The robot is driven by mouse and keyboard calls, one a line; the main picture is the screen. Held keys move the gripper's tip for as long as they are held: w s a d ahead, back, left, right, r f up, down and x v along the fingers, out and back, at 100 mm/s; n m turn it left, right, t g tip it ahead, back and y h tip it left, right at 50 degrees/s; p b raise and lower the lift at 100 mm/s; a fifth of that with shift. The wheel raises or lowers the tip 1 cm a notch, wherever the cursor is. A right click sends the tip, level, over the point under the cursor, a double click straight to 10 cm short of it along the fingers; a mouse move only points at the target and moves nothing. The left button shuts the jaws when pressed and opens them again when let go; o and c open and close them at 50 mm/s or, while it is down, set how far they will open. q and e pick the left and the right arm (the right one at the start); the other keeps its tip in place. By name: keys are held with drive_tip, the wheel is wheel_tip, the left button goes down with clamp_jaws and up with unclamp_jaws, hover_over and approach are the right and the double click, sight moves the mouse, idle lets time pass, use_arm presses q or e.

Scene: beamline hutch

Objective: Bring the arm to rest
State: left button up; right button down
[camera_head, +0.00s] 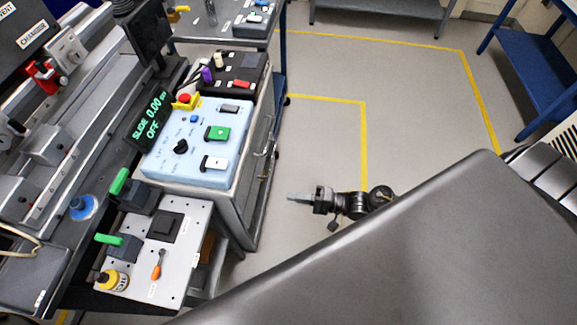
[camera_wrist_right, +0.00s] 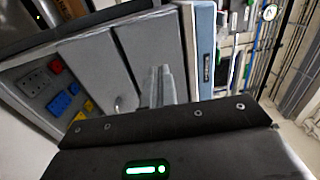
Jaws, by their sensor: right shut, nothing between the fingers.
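My right gripper (camera_head: 294,197) shows in the middle of the head view. It hangs over the open grey floor, to the right of the cart with the control boxes and apart from it. Its fingers point left and are together, with nothing between them. In the right wrist view the closed fingers (camera_wrist_right: 161,84) stand up in front of grey panels. Most of the arm is hidden behind a large dark part in front. My left gripper is not in view.
A pale blue control box (camera_head: 190,145) with knobs and switches sits on the cart. A plate with green-handled valves (camera_head: 165,240) is nearer. A blue table (camera_head: 540,80) stands at the far right. The yellow-lined floor (camera_head: 400,75) between is clear.

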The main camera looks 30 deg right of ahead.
idle(0.3)
drive_tip(key=d+f+n+h, duration=0.3)
drive_tip(key=f+h, duration=0.1)
drive_tip(key=f, duration=0.3)
drive_tip(key=d+f+n+h, duration=0.3)
drive_tip(key=f, duration=0.4)
drive_tip(key=s+d+f+n+g+h, duration=0.2)
drive_tip(key=s+d+f+g+h, duration=0.2)
drive_tip(key=s+f, duration=0.55)
drive_tip(key=s+a+f+n+g+h, duration=0.1)
drive_tip(key=s+f+g, duration=0.2)
drive_tip(key=s, duration=0.8)
drive_tip(key=s+a+f+g+h, duration=0.2)
drive_tip(key=s+f, duration=0.6)
drive_tip(key=s, duration=0.3)
drive_tip(key=shift+s+a+n+g, duration=0.2)
drive_tip(key=shift+s+n+g, duration=0.1)
drive_tip(key=shift+n+g, duration=0.1)
